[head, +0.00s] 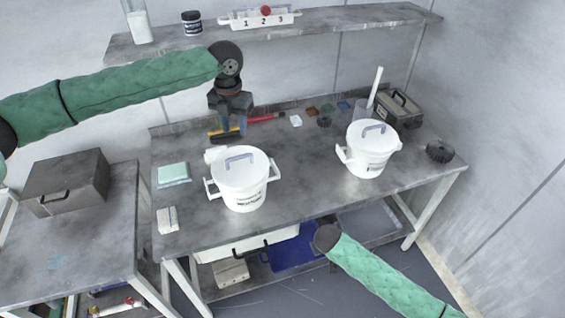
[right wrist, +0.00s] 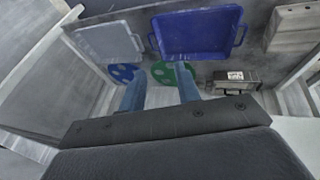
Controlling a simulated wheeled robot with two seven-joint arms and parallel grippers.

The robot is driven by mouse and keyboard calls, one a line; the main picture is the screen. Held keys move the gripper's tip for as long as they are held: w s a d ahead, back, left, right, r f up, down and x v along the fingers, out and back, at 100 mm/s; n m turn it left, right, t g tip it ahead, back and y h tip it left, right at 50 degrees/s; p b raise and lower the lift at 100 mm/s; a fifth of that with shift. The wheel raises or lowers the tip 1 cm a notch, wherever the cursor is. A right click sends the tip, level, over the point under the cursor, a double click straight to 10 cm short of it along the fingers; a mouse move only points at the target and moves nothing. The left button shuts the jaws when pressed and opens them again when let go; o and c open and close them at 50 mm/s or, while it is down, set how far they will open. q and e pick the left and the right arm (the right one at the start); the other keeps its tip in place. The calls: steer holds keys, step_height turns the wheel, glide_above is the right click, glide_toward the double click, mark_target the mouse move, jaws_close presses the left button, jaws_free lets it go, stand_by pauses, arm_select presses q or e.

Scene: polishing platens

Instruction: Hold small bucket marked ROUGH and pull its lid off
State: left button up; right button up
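Two white lidded buckets stand upright on the workbench: a left bucket (head: 240,190) and a right bucket (head: 367,160). Each has side handles, a dark label too small to read surely, and a lid with a grey handle on top. Both lids are on: the left lid (head: 228,168) and the right lid (head: 385,141).
The workbench (head: 300,193) also bears a cyan pad (head: 172,174), a white block (head: 167,219), brushes and a dark toolbox (head: 398,108). A shelf (head: 330,22) runs above. Underneath are a blue tray (right wrist: 196,32) and a grey tray (right wrist: 108,42). Bench between the buckets is clear.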

steer(key=w+d+r+m+t+h, duration=0.15)
steer(key=d+r, duration=0.25)
steer(key=r, duration=0.4)
steer(key=w+d+r+n+h, duration=0.1)
steer(key=w+d+r+h, duration=0.15)
steer(key=r, duration=0.55)
step_height(320, 180, up, 14)
steer(key=g+y, duration=0.2)
steer(key=y, duration=0.5)
glide_above(279, 172)
steer(key=s, duration=0.3)
steer(key=shift+n, duration=0.45)
steer(key=shift+w+d+x, duration=0.1)
steer(key=shift+x, duration=1.1)
steer(key=shift+w+d+x, duration=0.15)
steer(key=shift+x, duration=1.05)
steer(key=shift+w+d+x, duration=0.1)
steer(key=shift+x, duration=1.1)
steer(key=shift+r, duration=0.1)
jaws_close()
